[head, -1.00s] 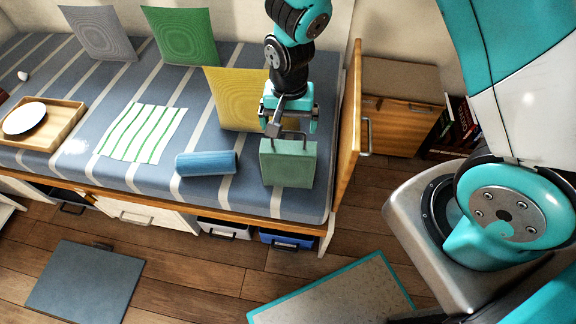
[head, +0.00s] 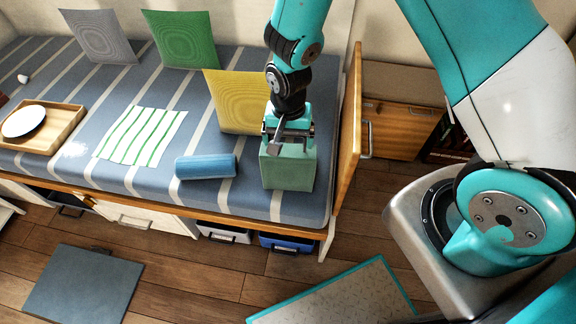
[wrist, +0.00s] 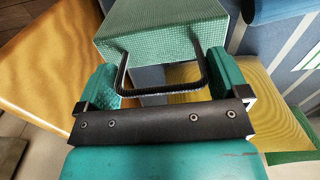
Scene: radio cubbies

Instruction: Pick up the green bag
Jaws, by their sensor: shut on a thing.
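The green bag (head: 288,168) is a boxy bag standing upright on the striped bed near its right end. It also shows in the wrist view (wrist: 165,25), with its dark handle (wrist: 160,92) looping toward my gripper. My gripper (head: 288,135) is right above the bag, pointing down. In the wrist view my gripper (wrist: 160,85) has its fingers on either side of the handle, and it is shut on the bag by that handle. The exact contact points are partly hidden.
A blue roll (head: 206,166) lies left of the bag, and a yellow cushion (head: 236,100) stands behind it. A wooden end panel (head: 350,130) rises close on the right. A striped cloth (head: 141,134) and a wooden tray (head: 65,131) lie farther left.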

